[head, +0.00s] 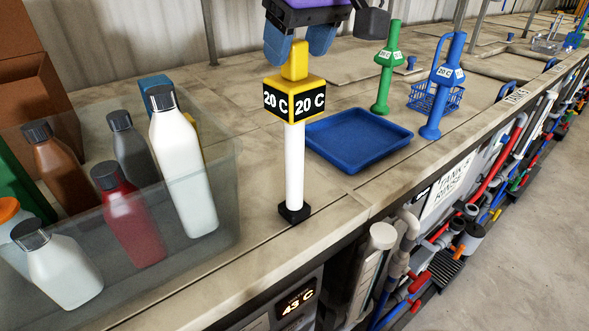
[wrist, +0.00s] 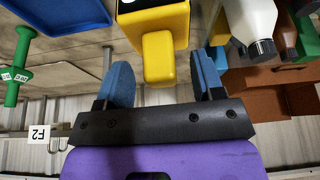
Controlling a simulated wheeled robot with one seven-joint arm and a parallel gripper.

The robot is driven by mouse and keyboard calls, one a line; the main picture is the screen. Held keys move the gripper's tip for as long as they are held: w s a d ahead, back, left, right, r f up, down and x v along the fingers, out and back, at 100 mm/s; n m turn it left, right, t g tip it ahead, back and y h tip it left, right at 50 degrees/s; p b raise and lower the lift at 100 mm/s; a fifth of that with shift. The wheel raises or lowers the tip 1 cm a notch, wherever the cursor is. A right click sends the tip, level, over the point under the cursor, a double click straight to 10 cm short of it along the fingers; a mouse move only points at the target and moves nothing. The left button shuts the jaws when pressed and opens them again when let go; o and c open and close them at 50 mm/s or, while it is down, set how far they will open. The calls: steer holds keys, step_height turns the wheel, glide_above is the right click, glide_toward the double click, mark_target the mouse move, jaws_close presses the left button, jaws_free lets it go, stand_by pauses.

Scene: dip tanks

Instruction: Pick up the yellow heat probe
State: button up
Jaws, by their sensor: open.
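The yellow heat probe (head: 295,172) stands upright on the counter. It has a yellow block with black "20 C" labels, a yellow knob on top, a white shaft and a black foot. My gripper (head: 297,50) is open just above the block, its blue fingers on either side of the knob. In the wrist view, the probe's yellow knob (wrist: 159,58) lies between the fingertips of my gripper (wrist: 161,68), with a visible gap on each side. The gap looks wider on the right. Nothing is held.
A clear bin (head: 222,222) with several bottles stands left of the probe. A blue tray (head: 357,138) lies to its right, with a green "20 C" probe (head: 385,80) behind it. Farther right are a blue probe (head: 440,95) and blue basket (head: 455,101). The counter's front edge is close.

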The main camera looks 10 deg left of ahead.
steer(key=shift+x, duration=1)
jaws_close()
steer(key=shift+r, duration=0.1)
